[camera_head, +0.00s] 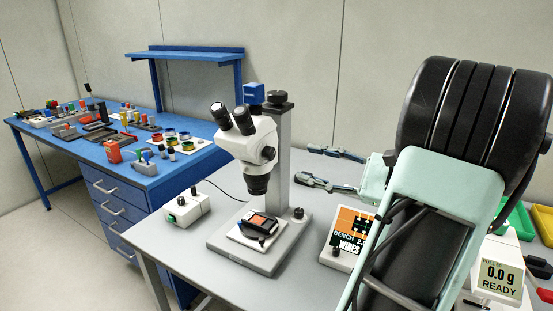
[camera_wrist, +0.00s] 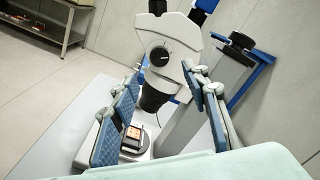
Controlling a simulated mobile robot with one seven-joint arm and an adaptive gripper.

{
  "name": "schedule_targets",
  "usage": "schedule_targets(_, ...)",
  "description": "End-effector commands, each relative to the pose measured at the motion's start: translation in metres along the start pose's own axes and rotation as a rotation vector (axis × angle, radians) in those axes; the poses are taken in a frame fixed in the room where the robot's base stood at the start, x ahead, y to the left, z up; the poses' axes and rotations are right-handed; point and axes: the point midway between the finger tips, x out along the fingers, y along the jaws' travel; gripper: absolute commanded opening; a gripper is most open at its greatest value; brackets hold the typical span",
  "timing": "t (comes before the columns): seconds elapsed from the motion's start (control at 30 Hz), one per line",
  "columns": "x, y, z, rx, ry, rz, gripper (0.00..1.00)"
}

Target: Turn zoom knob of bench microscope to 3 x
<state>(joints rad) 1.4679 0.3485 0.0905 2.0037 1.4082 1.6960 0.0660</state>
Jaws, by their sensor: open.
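The bench microscope has a white head (camera_head: 250,138) with black eyepieces and stands on a grey column (camera_head: 279,160). Its zoom knob (camera_head: 267,153) is a dark disc on the right side of the head. In the wrist view the knob (camera_wrist: 160,56) faces me, black with a small white mark; I cannot read its scale. My gripper (camera_head: 311,165) is open and empty, to the right of the column in the head view. In the wrist view its two fingers (camera_wrist: 163,88) stand apart, with the microscope's head beyond and between them, and the knob is not touched.
A small orange-topped device (camera_head: 259,222) sits on the microscope base (camera_head: 226,245). A white box (camera_head: 187,208) stands left of it. A cluttered blue bench (camera_head: 190,163) stands behind left.

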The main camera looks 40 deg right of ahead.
Motion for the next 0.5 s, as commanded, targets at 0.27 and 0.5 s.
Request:
schedule_targets(0.27, 0.051, 0.001, 0.001, -0.001, -0.001, 0.005, 0.42)
schedule_targets(0.5, 0.088, 0.001, 0.001, -0.002, 0.000, 0.004, 0.42)
